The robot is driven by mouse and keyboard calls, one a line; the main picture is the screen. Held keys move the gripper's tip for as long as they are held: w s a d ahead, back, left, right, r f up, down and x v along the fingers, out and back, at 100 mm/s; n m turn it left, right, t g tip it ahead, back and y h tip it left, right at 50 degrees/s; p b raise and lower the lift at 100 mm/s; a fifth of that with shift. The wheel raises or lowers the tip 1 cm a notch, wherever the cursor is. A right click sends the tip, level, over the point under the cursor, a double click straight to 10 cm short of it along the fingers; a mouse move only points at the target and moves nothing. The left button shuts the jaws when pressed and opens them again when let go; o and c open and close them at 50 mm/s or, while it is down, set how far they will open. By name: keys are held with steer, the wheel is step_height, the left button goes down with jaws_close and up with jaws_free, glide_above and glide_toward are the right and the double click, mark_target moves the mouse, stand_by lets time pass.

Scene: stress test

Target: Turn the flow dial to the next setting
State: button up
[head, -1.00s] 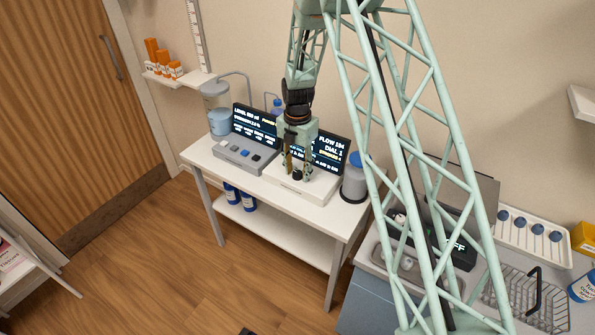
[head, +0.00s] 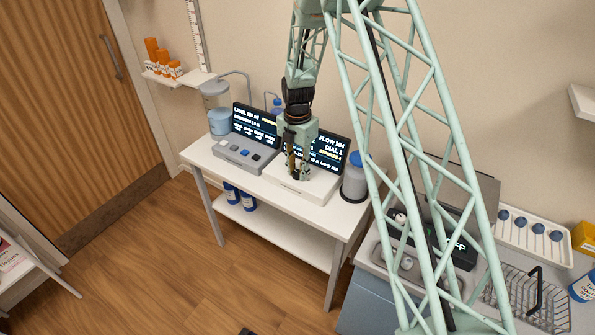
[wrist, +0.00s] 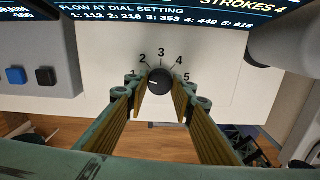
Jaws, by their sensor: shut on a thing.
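The flow dial (wrist: 160,81) is a round black knob on a white panel, with the numbers 1 to 5 in an arc around it. Its pale pointer mark faces left, towards the 1. My gripper (wrist: 160,92) points down at the panel with a fingertip at each side of the knob, shut on it. In the head view my gripper (head: 299,174) stands over the white dial box (head: 318,189) and mostly hides the knob. The screen (head: 330,150) behind reads FLOW 104 and DIAL 1.
A grey box with buttons (head: 232,153) stands to the left on the same white table (head: 200,157). A lidded grey container (head: 354,184) stands close on the right. A clear tank (head: 216,100) is at the back left.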

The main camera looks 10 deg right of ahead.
steer(key=m+b, duration=0.1)
steer(key=m, duration=0.3)
steer(key=m+b, duration=0.1)
steer(key=m, duration=0.2)
steer(key=shift+m, duration=0.3)
steer(key=m+b, duration=0.1)
steer(key=m, duration=0.3)
steer(key=shift+m, duration=0.3)
steer(key=m+b, duration=0.1)
steer(key=m, duration=0.2)
steer(key=shift+m, duration=0.4)
steer(key=m, duration=0.3)
steer(key=shift+m, duration=0.4)
steer(key=m, duration=0.3)
steer(key=shift+m+b, duration=0.3)
steer(key=shift+b, duration=0.1)
steer(key=m, duration=0.3)
steer(key=shift+m, duration=0.4)
steer(key=shift+m+b, duration=0.3)
steer(key=shift+m, duration=1.6)
